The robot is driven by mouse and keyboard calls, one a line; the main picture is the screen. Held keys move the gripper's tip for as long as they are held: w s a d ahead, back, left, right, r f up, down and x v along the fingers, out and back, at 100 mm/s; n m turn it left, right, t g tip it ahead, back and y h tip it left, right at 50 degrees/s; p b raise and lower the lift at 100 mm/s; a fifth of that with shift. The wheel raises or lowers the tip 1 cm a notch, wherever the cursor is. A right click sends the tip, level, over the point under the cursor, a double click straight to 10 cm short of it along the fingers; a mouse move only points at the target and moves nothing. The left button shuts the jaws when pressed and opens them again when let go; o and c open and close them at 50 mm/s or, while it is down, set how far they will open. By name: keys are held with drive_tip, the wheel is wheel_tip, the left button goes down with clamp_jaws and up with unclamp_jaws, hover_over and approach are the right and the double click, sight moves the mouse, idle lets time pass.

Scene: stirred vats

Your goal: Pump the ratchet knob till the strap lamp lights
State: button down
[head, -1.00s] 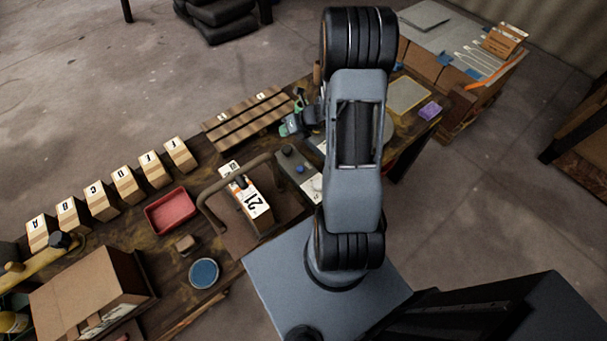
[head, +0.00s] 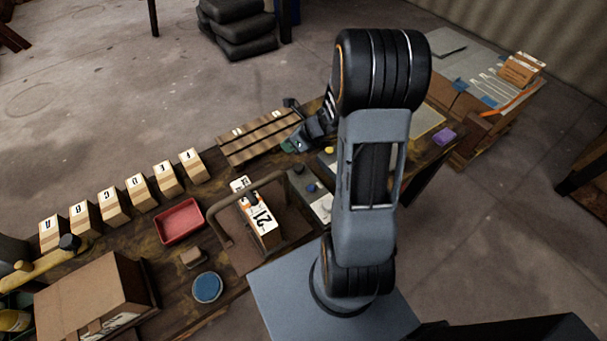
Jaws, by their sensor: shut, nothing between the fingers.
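My gripper (head: 296,141) is over the bench, left of my arm, beside the slatted brown rack. It is shut and empty. Its fingertips are small and partly dark in this view. A grey panel (head: 322,204) beside the carton stand carries a dark round knob (head: 297,169) and a small blue knob or button (head: 312,187). I cannot tell which is the ratchet knob. My gripper is apart from both. A carton marked 21 (head: 262,222) sits under a brown arched frame (head: 222,232). I cannot make out a strap lamp or whether it is lit.
Several lettered boxes (head: 139,190) stand in a row along the bench's far edge. A red tray (head: 180,221), a blue round dish (head: 207,287) and a large cardboard box (head: 92,297) lie left. The slatted rack (head: 258,140) is near my gripper. A purple block (head: 444,135) is right.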

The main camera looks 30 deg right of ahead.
drive_tip(key=s+a+r+n+h, duration=0.2)
drive_tip(key=s+r+n, duration=0.5)
drive_tip(key=n, duration=0.7)
drive_tip(key=s+a+r+n+h, duration=0.3)
drive_tip(key=s+r+n, duration=0.5)
drive_tip(key=n, duration=0.7)
drive_tip(key=shift+s+a+r+n+g+h, duration=0.15)
drive_tip(key=shift+a+r+n+g+h, duration=0.2)
drive_tip(key=shift+r+h, duration=0.55)
drive_tip(key=shift+d+r, duration=0.1)
